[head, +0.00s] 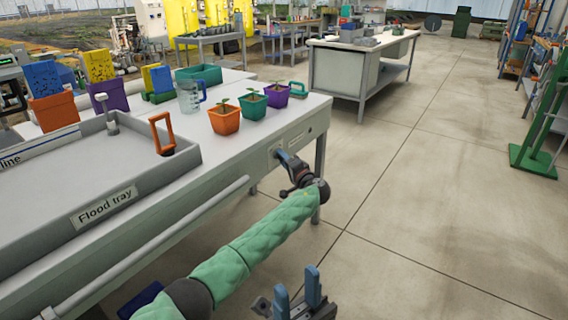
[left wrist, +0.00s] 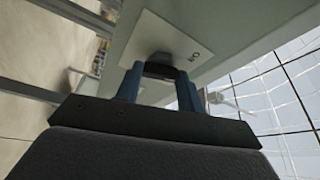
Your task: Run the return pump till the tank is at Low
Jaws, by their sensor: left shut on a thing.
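My left gripper (head: 284,157) reaches the front side of the bench by a pale plate (head: 274,160). In the left wrist view its blue fingers (left wrist: 160,84) are shut on a dark knob (left wrist: 160,58) on this plate (left wrist: 185,38). A small mark shows on the plate beside the knob, too small to read surely. My right gripper (head: 298,290) is open and empty, low in front of the bench. No tank level mark can be made out.
Potted seedlings in orange (head: 225,121), green (head: 253,105) and purple (head: 276,95) pots stand on the bench, near a clear jug (head: 190,96). A rail (head: 150,245) runs along the bench front. A second bench (head: 350,65) stands behind.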

